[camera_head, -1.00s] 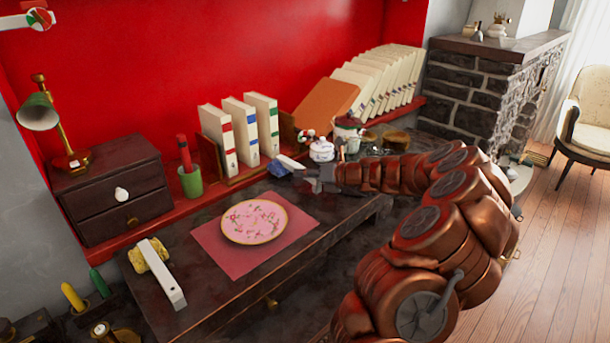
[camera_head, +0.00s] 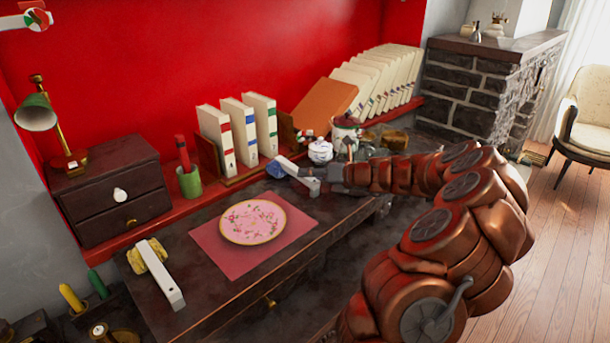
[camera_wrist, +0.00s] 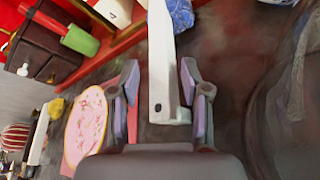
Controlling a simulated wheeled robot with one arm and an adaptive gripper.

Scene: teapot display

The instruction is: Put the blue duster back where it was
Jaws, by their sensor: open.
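The blue duster has a blue head (camera_head: 276,170) and a white handle (camera_head: 300,176). It is at the back right of the dark table, near the small white pot. In the wrist view its white handle (camera_wrist: 162,60) runs down between my fingers, and a bit of the blue head (camera_wrist: 181,13) shows at the top. My gripper (camera_wrist: 160,85) is open, with a finger on each side of the handle and gaps between. In the head view my gripper (camera_head: 328,176) is at the handle's free end. Whether the duster rests fully on the surface is hard to tell.
A pink plate (camera_head: 252,222) lies on a red mat (camera_head: 212,243) left of my gripper. A yellow duster (camera_head: 167,273) lies at the front left. Books (camera_head: 240,128), a green cup (camera_head: 190,182) and a white pot (camera_head: 320,151) stand behind.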

